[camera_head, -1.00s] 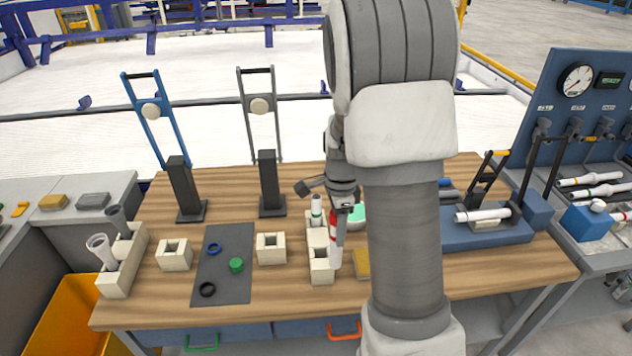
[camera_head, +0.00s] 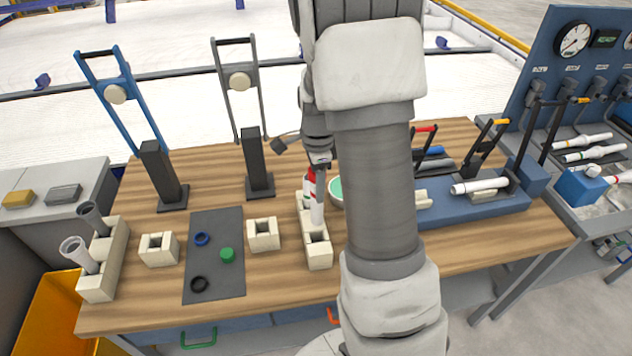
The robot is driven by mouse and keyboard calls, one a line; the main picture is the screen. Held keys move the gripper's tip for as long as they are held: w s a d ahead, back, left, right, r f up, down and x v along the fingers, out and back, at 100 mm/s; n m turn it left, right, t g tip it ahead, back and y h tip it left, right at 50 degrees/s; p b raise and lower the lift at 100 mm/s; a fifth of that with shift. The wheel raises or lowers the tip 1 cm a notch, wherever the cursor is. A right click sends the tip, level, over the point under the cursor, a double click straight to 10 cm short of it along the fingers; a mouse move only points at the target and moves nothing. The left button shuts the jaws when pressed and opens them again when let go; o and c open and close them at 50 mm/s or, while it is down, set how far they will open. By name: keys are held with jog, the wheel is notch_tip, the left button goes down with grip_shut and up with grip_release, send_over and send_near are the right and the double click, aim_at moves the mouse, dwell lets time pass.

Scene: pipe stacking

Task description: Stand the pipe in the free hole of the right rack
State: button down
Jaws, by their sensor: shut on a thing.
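My gripper (camera_head: 319,165) is shut on a white pipe with a red band (camera_head: 317,208) and holds it nearly upright. The right rack (camera_head: 319,262) is a cream block on the wooden table, left of my arm. The held pipe's lower end overlaps the rack's middle in this view; I cannot tell whether it is above the rack or in a hole. The rack's front hole (camera_head: 317,249) shows open and empty. Another white pipe (camera_head: 306,187), with a green band, stands at the rack's back, partly hidden by the held pipe.
A left rack (camera_head: 98,288) holds two pipes. Two single cream blocks (camera_head: 158,249) (camera_head: 263,234) flank a grey mat (camera_head: 214,284) with rings and a green cap. Black posts (camera_head: 257,165) stand behind. A blue fixture (camera_head: 470,213) holding a white pipe is at right.

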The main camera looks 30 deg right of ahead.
jog(key=b, duration=0.3)
send_over(317, 221)
jog(key=w, duration=0.1)
jog(key=shift+w+d+f, duration=0.1)
jog(key=shift+d+f, duration=0.1)
jog(key=shift+f, duration=0.95)
jog(key=shift+w+d+f, duration=0.1)
jog(key=shift+d+f, duration=0.05)
jog(key=shift+f, duration=1)
jog(key=shift+f+b, duration=0.2)
jog(key=shift+b, duration=0.1)
jog(key=shift+f, duration=0.3)
jog(key=shift+f+b, duration=0.4)
jog(key=shift+b, duration=0.05)
jog(key=shift+f+b, duration=2.4)
jog(key=shift+f, duration=1.1)
jog(key=shift+c, duration=1.3)
grip_release()
